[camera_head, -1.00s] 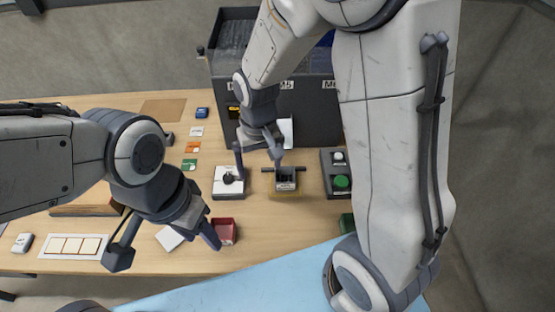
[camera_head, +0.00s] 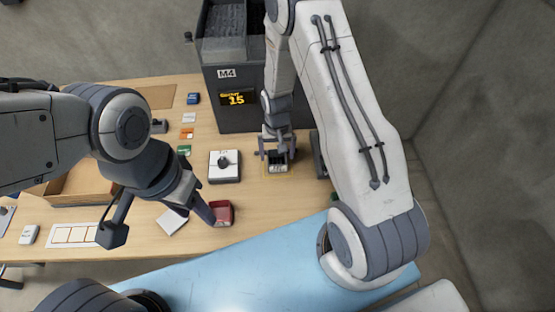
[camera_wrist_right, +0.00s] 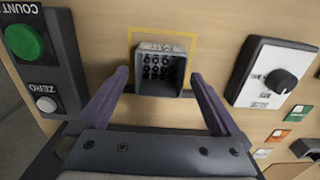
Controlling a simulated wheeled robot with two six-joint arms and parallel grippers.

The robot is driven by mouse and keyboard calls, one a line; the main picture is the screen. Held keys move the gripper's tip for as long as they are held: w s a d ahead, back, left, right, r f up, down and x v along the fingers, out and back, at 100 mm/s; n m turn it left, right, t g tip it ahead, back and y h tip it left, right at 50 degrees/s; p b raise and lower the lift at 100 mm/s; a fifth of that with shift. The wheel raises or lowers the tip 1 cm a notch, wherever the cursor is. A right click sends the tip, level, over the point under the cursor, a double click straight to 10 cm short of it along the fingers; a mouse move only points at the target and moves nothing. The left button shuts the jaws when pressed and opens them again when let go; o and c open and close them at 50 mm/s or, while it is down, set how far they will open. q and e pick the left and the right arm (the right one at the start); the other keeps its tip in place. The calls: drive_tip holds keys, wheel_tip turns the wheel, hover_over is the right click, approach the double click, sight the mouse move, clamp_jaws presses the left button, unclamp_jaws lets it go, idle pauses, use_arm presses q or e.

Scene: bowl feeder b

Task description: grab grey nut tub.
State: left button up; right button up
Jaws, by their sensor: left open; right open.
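The grey nut tub (camera_head: 278,169) stands on the table inside a yellow outlined square, in front of the dark machine. In the right wrist view the small square tub (camera_wrist_right: 160,90) holds several dark nuts. My right gripper (camera_head: 277,153) is open at the tub. In the right wrist view its fingers (camera_wrist_right: 160,76) reach to either side of the tub, with a small gap on each side; I cannot tell their height against its rim. My left gripper (camera_head: 160,225) is open and empty, left of a red tub (camera_head: 224,222).
A white box with a black knob (camera_head: 224,178) stands left of the tub. In the right wrist view a dark panel with green and white buttons (camera_wrist_right: 62,65) is on the other side. The dark machine (camera_head: 236,109) with a yellow "15" display rises behind. Coloured cards lie further left.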

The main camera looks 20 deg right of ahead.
sight(277, 158)
drive_tip(key=shift+f+p, duration=0.4)
drive_tip(key=shift+f, duration=1.3)
drive_tip(key=c, duration=1.2)
drive_tip(key=shift+w+r, duration=0.1)
drive_tip(key=shift+r, duration=0.05)
